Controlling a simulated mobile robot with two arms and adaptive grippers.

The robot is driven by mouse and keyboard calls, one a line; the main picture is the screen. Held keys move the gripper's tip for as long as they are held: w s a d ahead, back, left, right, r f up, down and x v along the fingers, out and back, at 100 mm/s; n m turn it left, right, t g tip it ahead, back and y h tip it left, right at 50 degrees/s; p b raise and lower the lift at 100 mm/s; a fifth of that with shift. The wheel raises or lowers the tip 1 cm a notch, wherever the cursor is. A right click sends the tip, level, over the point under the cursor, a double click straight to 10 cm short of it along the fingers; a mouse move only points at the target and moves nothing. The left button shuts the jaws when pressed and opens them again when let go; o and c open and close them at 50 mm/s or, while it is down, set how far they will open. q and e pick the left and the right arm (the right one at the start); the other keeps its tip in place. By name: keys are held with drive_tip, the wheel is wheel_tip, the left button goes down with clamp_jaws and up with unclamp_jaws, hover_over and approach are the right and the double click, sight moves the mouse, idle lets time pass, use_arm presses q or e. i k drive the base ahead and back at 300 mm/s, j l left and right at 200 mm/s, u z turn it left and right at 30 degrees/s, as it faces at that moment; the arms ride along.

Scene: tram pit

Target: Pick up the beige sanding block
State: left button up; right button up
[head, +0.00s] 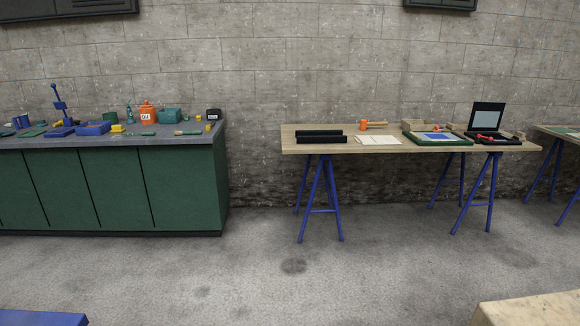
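I cannot make out the beige sanding block for certain. A small beige, block-like shape (415,124) stands at the back of the wooden trestle table (350,149), behind a green-edged tray (437,142). It is too small and far to identify. Neither of my grippers is in the head view.
Green cabinets (110,190) with a grey top carry several tools, blue trays and an orange canister (148,115). The trestle table also holds black bars (320,140), an orange-headed mallet (364,126) and an open black case (486,117).

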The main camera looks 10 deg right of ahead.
sight(451, 126)
drive_tip(key=i+z, duration=0.2)
drive_tip(key=i, duration=0.5)
drive_tip(key=i+z, duration=0.15)
drive_tip(key=i, duration=0.6)
drive_tip(key=i+j+z, duration=0.2)
drive_tip(key=i, duration=0.5)
drive_tip(key=i+l+z, duration=0.15)
drive_tip(key=i+z, duration=0.8)
drive_tip(key=i+j+z, duration=0.1)
drive_tip(key=i+z, duration=0.2)
drive_tip(key=z, duration=0.2)
drive_tip(key=i+l+z, duration=0.15)
drive_tip(key=i, duration=0.3)
drive_tip(key=i+z, duration=0.15)
drive_tip(key=i, duration=0.25)
